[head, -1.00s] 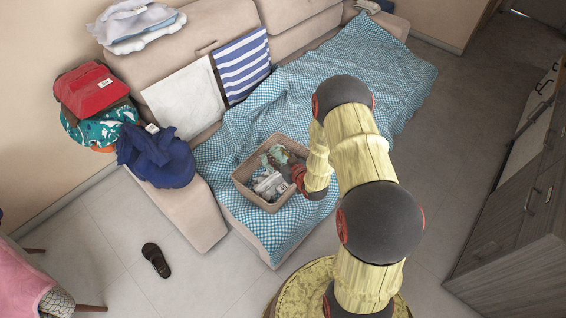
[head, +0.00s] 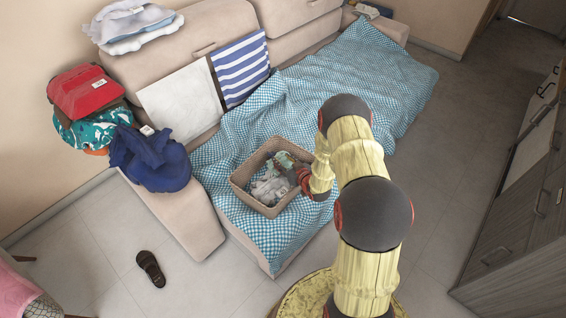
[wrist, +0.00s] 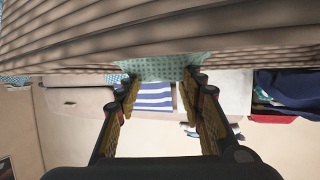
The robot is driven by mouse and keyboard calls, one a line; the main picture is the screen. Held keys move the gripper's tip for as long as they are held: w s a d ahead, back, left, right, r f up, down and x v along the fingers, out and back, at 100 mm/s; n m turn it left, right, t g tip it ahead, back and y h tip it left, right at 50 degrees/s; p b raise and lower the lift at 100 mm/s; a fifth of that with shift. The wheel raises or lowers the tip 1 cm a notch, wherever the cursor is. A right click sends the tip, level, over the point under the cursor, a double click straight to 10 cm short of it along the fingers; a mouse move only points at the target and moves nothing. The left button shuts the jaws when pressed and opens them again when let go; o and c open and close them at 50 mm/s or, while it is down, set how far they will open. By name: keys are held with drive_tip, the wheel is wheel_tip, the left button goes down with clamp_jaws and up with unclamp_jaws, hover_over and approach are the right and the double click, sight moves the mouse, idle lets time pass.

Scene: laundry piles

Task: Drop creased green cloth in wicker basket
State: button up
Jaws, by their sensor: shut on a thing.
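The wicker basket (head: 240,190) stands on the blue checked cover of the sofa. Its ribbed wall (wrist: 60,30) fills the top of the wrist view. My gripper (head: 290,168) is over the right side of the basket. In the wrist view its fingers (wrist: 160,88) are on both sides of the pale green dotted cloth (wrist: 160,68) and shut on it. The green cloth also shows in the head view (head: 284,157), at the far side within the basket's outline. My gripper hides part of it. I cannot tell whether the cloth touches the basket.
A whitish cloth (head: 268,190) lies in the basket. A striped cushion (head: 240,70) and a white one (head: 184,102) lean on the backrest. Blue (head: 160,165), teal (head: 92,130) and red (head: 82,92) items are piled at the left. A dark slipper (head: 150,268) lies on the floor.

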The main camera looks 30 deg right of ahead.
drive_tip(key=shift+f+b, duration=0.35)
drive_tip(key=shift+b, duration=0.05)
drive_tip(key=shift+f, duration=0.2)
drive_tip(key=o, duration=0.9)
drive_tip(key=shift+o, duration=0.8)
drive_tip(key=shift+r, duration=0.15)
